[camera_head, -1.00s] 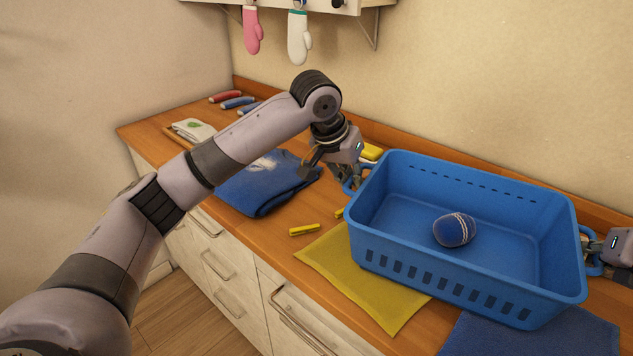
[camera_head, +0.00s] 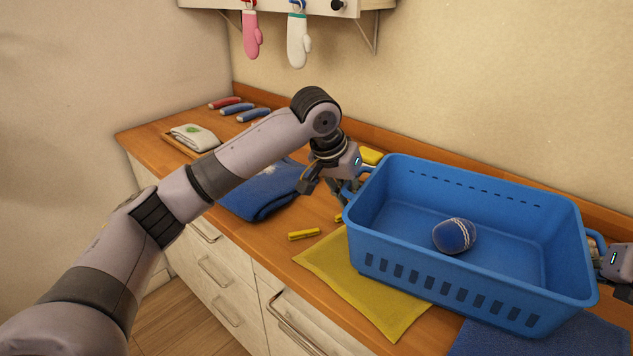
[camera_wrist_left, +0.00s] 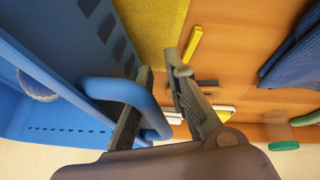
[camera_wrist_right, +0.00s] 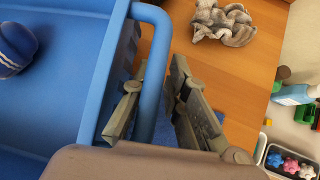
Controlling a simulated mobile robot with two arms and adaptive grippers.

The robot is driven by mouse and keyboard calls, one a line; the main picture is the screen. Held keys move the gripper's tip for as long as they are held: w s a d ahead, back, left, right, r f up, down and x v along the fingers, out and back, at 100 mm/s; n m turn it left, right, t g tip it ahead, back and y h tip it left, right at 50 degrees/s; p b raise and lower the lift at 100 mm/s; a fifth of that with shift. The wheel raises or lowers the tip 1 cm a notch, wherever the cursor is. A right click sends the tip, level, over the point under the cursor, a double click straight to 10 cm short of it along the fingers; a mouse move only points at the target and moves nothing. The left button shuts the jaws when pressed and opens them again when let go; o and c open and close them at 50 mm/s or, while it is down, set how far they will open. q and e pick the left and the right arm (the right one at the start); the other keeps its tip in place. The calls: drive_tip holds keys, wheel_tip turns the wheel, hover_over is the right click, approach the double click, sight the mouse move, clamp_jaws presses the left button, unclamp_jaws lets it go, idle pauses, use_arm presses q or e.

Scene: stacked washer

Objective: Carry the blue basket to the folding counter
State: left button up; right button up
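The blue basket (camera_head: 450,292) is level over the wooden counter, above a yellow cloth and a dark blue cloth. A dark blue ball-like bundle with white lines (camera_head: 454,236) lies inside it. My left gripper (camera_head: 345,190) is at the basket's left handle; in the left wrist view its fingers (camera_wrist_left: 163,68) are on either side of the handle bar (camera_wrist_left: 154,108). My right gripper (camera_head: 598,254) is at the right handle, partly cut off by the picture edge. In the right wrist view its fingers (camera_wrist_right: 158,80) straddle that handle (camera_wrist_right: 150,88). Which surface is the folding counter, I cannot tell.
The counter holds a folded blue garment (camera_head: 262,190), a yellow peg (camera_head: 304,234), the yellow cloth (camera_head: 365,290) and the dark blue cloth (camera_head: 545,335). A grey crumpled cloth (camera_wrist_right: 224,24) lies right of the basket. A wall shelf with hanging mitts (camera_head: 298,40) is above.

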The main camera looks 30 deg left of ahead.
use_arm(q)
drive_tip(key=shift+o, duration=0.2)
drive_tip(key=shift+w, duration=0.1)
use_arm(e)
drive_tip(key=shift+w+a, duration=0.1)
drive_tip(key=shift+a, duration=0.05)
use_arm(q)
drive_tip(key=o, duration=0.8)
drive_tip(key=shift+d, duration=0.1)
drive_tip(key=shift+c, duration=0.2)
use_arm(e)
drive_tip(key=shift+r, duration=0.1)
use_arm(q)
drive_tip(key=shift+r, duration=0.1)
drive_tip(key=v, duration=1.1)
drive_tip(key=shift+s+r, duration=0.2)
drive_tip(key=shift+r, duration=0.15)
